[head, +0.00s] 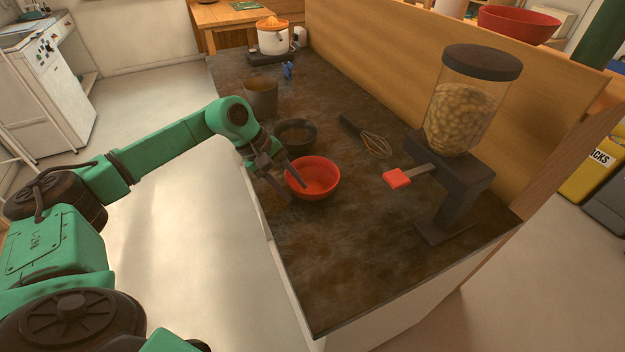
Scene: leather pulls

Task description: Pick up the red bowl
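A red bowl (318,183) sits upright on the dark counter, near its left edge. My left gripper (287,187) is at the bowl's left rim with its fingers apart. One finger reaches over the rim into the bowl and the other is outside it, to the left. I cannot tell whether either finger touches the bowl. A second, larger red bowl (518,23) stands on the raised wooden ledge at the top right. My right gripper is not in view.
A dark bowl (296,134) stands right behind the red bowl, with a brownish pot (261,97) farther back. A whisk (375,144), a red-ended spatula (398,178) and a tall dispenser (464,110) are to the right. The counter's front (345,270) is clear.

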